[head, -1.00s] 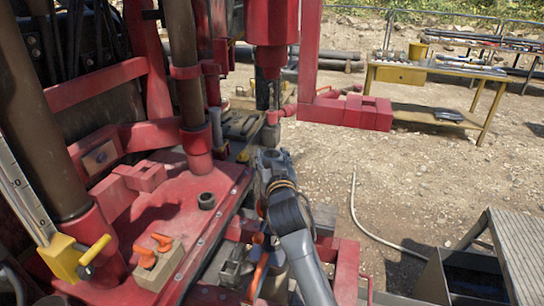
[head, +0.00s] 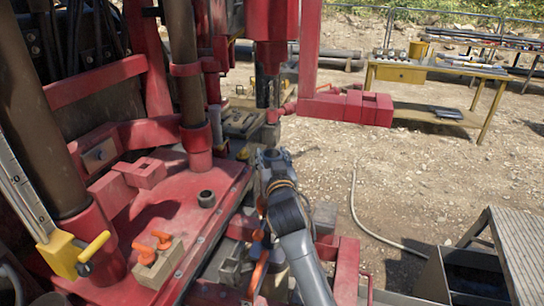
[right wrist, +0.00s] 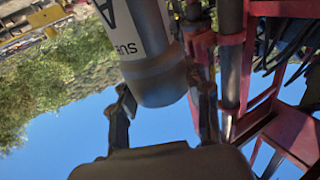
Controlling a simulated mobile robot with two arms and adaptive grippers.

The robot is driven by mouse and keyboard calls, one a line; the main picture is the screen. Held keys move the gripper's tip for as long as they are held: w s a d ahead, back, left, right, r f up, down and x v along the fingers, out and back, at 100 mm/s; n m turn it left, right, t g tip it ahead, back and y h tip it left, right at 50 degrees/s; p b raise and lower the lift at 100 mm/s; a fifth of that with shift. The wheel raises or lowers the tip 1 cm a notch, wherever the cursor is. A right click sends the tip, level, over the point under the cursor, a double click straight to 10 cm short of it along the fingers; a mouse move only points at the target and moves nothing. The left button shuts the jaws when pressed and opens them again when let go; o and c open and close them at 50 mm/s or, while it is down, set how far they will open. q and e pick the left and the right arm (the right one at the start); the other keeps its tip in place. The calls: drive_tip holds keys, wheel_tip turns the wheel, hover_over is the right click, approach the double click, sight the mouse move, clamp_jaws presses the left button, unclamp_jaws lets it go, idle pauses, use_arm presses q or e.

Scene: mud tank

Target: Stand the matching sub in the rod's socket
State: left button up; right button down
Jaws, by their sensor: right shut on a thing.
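My right gripper (head: 272,160) is in the middle of the head view, near the red rig's right edge. In the right wrist view, its two fingers (right wrist: 162,98) are closed around the end of a grey sub (right wrist: 152,75) with a white band and dark letters, "SUB" and "A". The far end of the sub runs out of that picture. In the head view the sub is hard to make out behind the gripper. A dark vertical rod (head: 262,90) hangs below the red drill head (head: 273,25), beyond the gripper. I cannot tell where its socket is. My left gripper is not in view.
The red rig deck (head: 165,205) is at left, with a dark open ring (head: 206,198) and orange-handled parts (head: 153,250) on it. A yellow-topped workbench (head: 425,70) stands at back right. A metal step (head: 520,250) is at lower right. Gravel between them is open, crossed by a pale hose.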

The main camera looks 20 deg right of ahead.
drive_tip(key=c, duration=0.6)
unclamp_jaws()
drive_tip(key=shift+s, duration=0.1)
drive_tip(key=shift+o, duration=0.2)
drive_tip(key=shift+f, duration=0.4)
drive_tip(key=s+a, duration=0.2)
drive_tip(key=s, duration=1)
drive_tip(key=shift+r, duration=0.35)
drive_tip(key=shift+w, duration=0.1)
